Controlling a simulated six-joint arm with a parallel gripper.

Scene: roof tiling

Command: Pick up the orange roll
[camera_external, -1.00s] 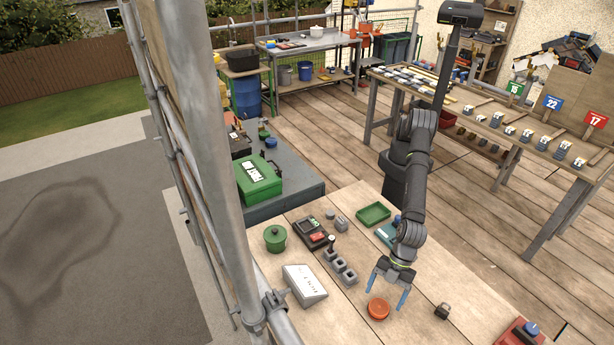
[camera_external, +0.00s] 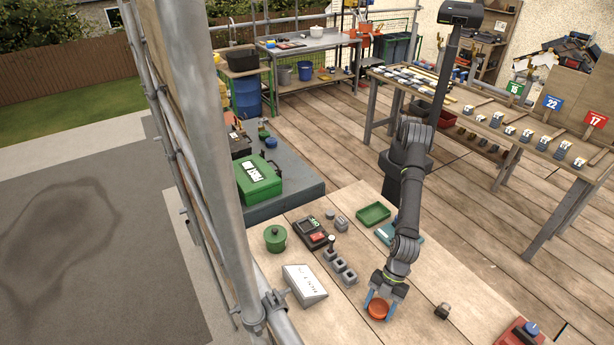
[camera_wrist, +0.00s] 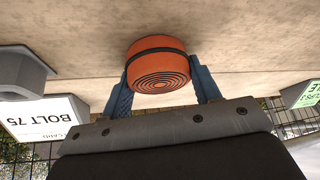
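The orange roll (camera_external: 378,310) is a short round coil lying on the wooden table. In the wrist view the orange roll (camera_wrist: 158,66) has a dark band around it and dark rings on the face turned to the camera. My gripper (camera_external: 379,309) is low over the table with its blue fingers on either side of the roll. In the wrist view the fingers of my gripper (camera_wrist: 160,78) reach the roll's left and right sides. They look very close to it or touching. I cannot tell whether they press on it.
A white slanted sign box (camera_external: 304,285) and several grey blocks (camera_external: 341,267) stand left of the roll. A small dark padlock-like thing (camera_external: 442,311) lies to the right. A green tray (camera_external: 373,215) is farther back, and a red box (camera_external: 521,333) stands at the front right.

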